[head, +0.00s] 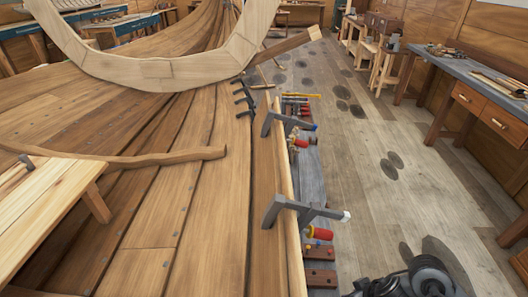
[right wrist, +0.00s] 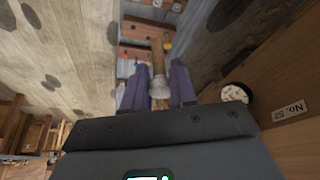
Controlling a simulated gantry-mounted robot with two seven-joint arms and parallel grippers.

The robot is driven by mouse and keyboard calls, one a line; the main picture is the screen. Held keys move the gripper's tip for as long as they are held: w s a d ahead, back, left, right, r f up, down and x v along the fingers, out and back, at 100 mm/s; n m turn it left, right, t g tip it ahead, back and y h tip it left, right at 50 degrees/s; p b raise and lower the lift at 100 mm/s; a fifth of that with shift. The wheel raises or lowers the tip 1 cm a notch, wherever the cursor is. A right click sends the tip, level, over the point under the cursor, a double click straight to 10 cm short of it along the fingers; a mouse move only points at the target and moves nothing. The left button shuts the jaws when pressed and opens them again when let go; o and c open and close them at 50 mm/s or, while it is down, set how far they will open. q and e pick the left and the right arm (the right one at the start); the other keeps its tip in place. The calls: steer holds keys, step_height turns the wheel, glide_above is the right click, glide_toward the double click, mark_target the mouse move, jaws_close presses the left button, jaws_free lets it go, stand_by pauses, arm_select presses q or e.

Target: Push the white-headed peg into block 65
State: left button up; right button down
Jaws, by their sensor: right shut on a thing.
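In the right wrist view my right gripper (right wrist: 158,88) has its two purple fingers shut on a peg with a pale grey-white head (right wrist: 160,86). The peg's wooden shaft (right wrist: 157,55) extends from between the fingers toward a row of red-brown blocks; whether its end touches one is unclear. Two such blocks show in the wrist view, one nearer (right wrist: 134,52) and one farther (right wrist: 150,27). In the head view similar blocks (head: 320,278) lie on the grey plank at the lower middle. No number 65 is legible. My left gripper is out of view.
Clamps (head: 300,212) stand along the hull's edge, beside red-handled tools on the grey plank (head: 309,185). Wooden floor (head: 375,190) lies open to the right.

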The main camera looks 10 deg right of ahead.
steer(key=a+r+n, duration=0.1)
steer(key=a+r, duration=0.2)
steer(key=r, duration=0.4)
steer(key=w+a+r+n+y, duration=0.1)
steer(key=a+r, duration=0.2)
steer(key=r, duration=0.4)
steer(key=w+a+r+n, duration=0.1)
steer(key=a+r, duration=0.2)
steer(key=r, duration=0.4)
steer(key=shift+a, duration=0.25)
steer(key=shift+w+d+g, duration=0.1)
steer(key=shift+g, duration=0.2)
